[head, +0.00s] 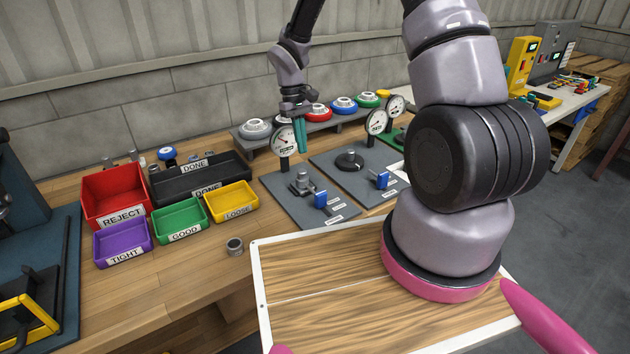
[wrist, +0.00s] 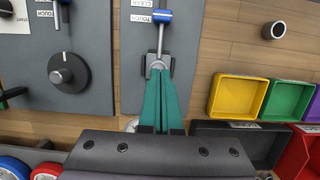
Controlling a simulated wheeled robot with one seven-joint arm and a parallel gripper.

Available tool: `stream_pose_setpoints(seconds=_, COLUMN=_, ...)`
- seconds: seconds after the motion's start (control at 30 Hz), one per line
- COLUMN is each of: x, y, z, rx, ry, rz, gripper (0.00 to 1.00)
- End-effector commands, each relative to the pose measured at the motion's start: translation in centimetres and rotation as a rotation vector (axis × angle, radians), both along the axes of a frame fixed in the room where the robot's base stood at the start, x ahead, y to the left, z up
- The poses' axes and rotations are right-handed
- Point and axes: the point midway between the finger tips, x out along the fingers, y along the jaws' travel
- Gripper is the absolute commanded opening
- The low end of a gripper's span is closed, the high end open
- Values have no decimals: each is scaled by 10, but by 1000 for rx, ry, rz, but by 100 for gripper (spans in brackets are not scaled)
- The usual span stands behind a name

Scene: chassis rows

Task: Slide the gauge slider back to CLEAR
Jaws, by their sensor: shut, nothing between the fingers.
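The gauge slider has a blue handle (head: 321,200) on a grey plate (head: 295,209), below a round dial gauge (head: 284,140). In the wrist view the blue handle (wrist: 162,16) is beside the TOUCH label (wrist: 141,18), with the CLEAR label (wrist: 141,3) further up. A rod runs from the handle to a grey metal block (wrist: 154,62). My gripper (head: 300,148), with teal fingers, is shut and empty above the back of this plate. In the wrist view its fingertips (wrist: 160,74) overlap the block; contact cannot be told.
A second plate (head: 344,163) with a black knob (head: 349,160) and another blue handle (head: 382,180) stands to the right. Colored bins, including a yellow one (head: 232,200), stand left. A metal ring (head: 235,246) lies on the bench. A rack of colored discs (head: 317,112) is behind.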

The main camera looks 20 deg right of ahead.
Motion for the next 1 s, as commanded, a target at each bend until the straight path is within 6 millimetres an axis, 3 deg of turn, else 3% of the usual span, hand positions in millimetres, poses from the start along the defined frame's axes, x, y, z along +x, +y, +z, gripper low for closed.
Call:
stream_pose_setpoints(seconds=0.27, x=-8, y=-1, z=-31, rx=1, ry=10, rz=6, gripper=0)
stream_pose_setpoints(seconds=0.6, x=-25, y=-6, z=-101, rx=0, ry=9, rz=7, gripper=0)
stream_pose_setpoints(seconds=0.8, x=-51, y=-16, z=-100, rx=0, ry=6, rz=5, gripper=0)
stream_pose_setpoints(seconds=1.0, x=-61, y=-19, z=-100, rx=1, ry=4, rz=4, gripper=0)
